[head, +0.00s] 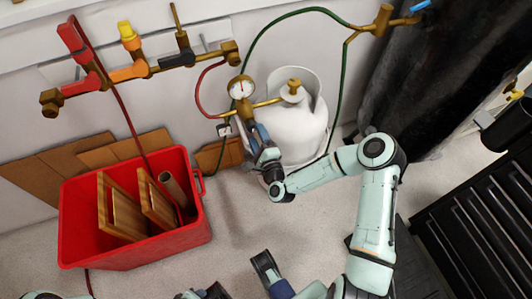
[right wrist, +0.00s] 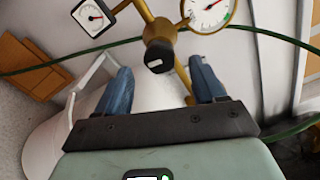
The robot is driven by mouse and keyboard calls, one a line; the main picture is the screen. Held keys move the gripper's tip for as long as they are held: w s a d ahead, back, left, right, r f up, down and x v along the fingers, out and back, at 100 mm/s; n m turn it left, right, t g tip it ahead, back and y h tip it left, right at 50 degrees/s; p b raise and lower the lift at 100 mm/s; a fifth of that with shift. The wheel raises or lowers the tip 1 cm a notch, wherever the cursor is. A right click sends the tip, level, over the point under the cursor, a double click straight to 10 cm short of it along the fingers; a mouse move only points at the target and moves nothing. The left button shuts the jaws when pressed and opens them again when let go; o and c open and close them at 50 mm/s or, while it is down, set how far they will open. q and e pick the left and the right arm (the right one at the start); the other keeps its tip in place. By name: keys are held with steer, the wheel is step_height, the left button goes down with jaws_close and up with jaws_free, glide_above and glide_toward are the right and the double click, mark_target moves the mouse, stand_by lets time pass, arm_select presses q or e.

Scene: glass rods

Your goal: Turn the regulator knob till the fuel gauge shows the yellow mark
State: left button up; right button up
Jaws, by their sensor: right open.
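The black regulator knob (right wrist: 159,58) sits on brass pipework in the right wrist view. A round gauge (right wrist: 207,10) with a white face, red needle and green band is above right of it. It also shows in the head view (head: 241,87). A square black-framed dial (right wrist: 93,17) with a needle is at upper left, and in the head view (head: 224,130). I cannot make out a yellow mark on either. My right gripper (right wrist: 160,80) is open, its blue fingers either side of the knob in the picture; contact is unclear. In the head view, my right gripper (head: 255,138) hides the knob.
A white gas tank (head: 298,130) stands behind the gripper. A red crate (head: 135,248) with wooden boards is at left. Green and red hoses run near the regulator. A valve manifold (head: 140,68) is on the wall. A black cabinet (head: 480,230) stands at right.

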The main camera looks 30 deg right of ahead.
arm_select(q)
steer(key=shift+s+d+r+g+p, duration=0.15)
steer(key=shift+s+d+r+p, duration=0.15)
steer(key=shift+s+r, duration=0.15)
steer(key=shift+s+d+r+g+p, duration=0.15)
steer(key=shift+s+d+r+p, duration=0.15)
steer(key=shift+s, duration=0.25)
arm_select(e)
steer(key=v, duration=1)
steer(key=shift+s, duration=0.3)
arm_select(q)
steer(key=shift+a, duration=0.1)
arm_select(e)
steer(key=shift+a, duration=0.15)
